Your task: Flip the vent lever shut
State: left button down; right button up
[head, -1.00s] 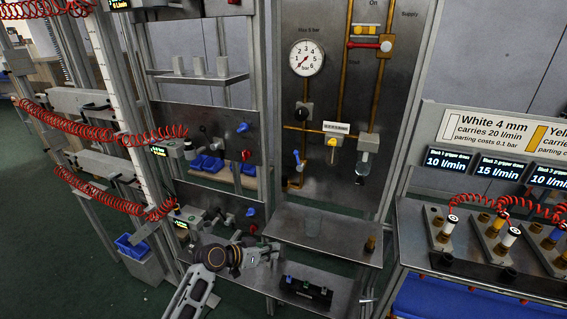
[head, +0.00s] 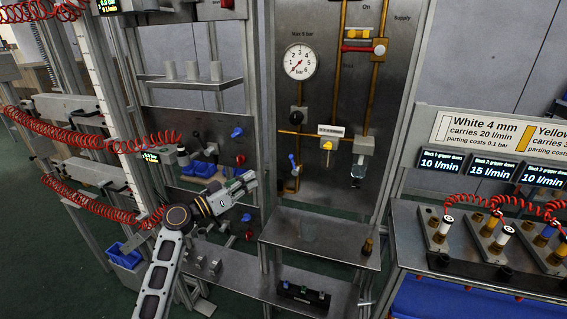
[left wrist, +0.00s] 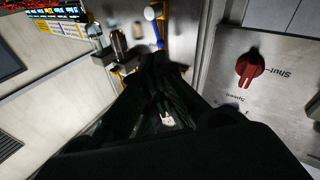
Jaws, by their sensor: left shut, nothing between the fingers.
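No label that I can read says which handle is the vent lever. A small blue lever (head: 293,160) hangs at the lower left of the gauge panel. A yellow-handled valve (head: 327,146) and a red-handled one (head: 361,48) are on the same panel. My left gripper (head: 246,180) is shut and empty, left of the blue lever and apart from it in the picture. In the left wrist view its dark fingers (left wrist: 165,65) point toward a white-and-blue handle (left wrist: 155,22) and brass fittings. My right gripper is not in view.
A red knob (left wrist: 250,68) on a grey plate is at the right of the left wrist view. Coiled red hoses (head: 100,143) hang at left. A bench (head: 470,240) stands at right.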

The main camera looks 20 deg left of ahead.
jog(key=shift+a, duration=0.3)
pick_arm(q)
jog(key=shift+w+d, duration=0.1)
jog(key=shift+w, duration=0.05)
jog(key=p+x, duration=0.5)
jog(key=x, duration=0.8)
jog(key=shift+w+d, duration=0.2)
jog(key=shift+w, duration=0.1)
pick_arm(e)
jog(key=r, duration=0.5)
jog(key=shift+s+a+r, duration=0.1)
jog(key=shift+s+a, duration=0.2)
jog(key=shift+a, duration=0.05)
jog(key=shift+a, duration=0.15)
